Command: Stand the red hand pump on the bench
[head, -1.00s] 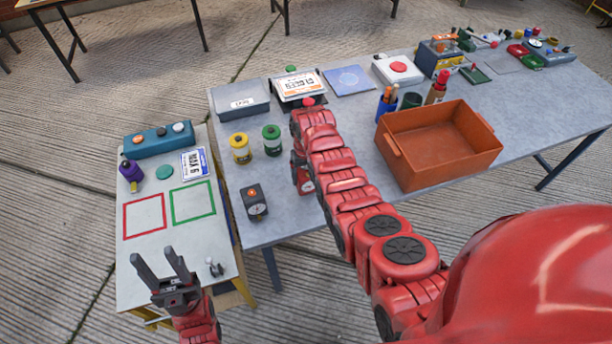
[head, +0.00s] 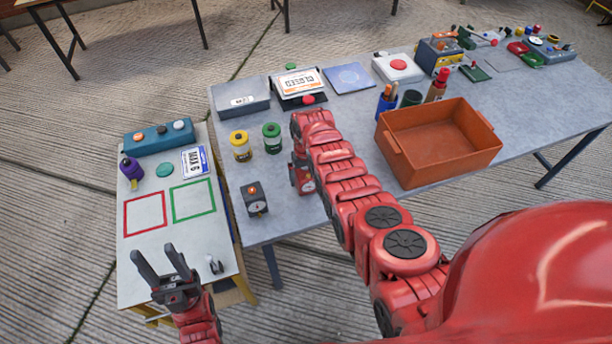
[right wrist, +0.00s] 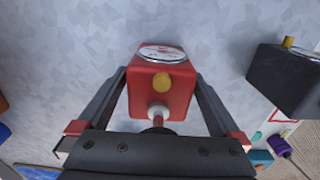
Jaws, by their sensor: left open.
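The red hand pump (head: 303,178) is a boxy red body with a round white gauge, at the near edge of the grey bench (head: 345,215). My right arm partly hides it in the head view. In the right wrist view the pump (right wrist: 162,95) sits between the fingers of my right gripper (right wrist: 160,80), which press along its two sides. My left gripper (head: 160,262) is open and empty over the near end of the white side table (head: 150,265).
A black gauge box (head: 254,199) stands left of the pump, with yellow (head: 241,146) and green (head: 271,138) canisters behind. An orange bin (head: 440,140) stands to the right. The side table has red (head: 145,214) and green (head: 193,200) outlined squares and a purple bottle (head: 131,170).

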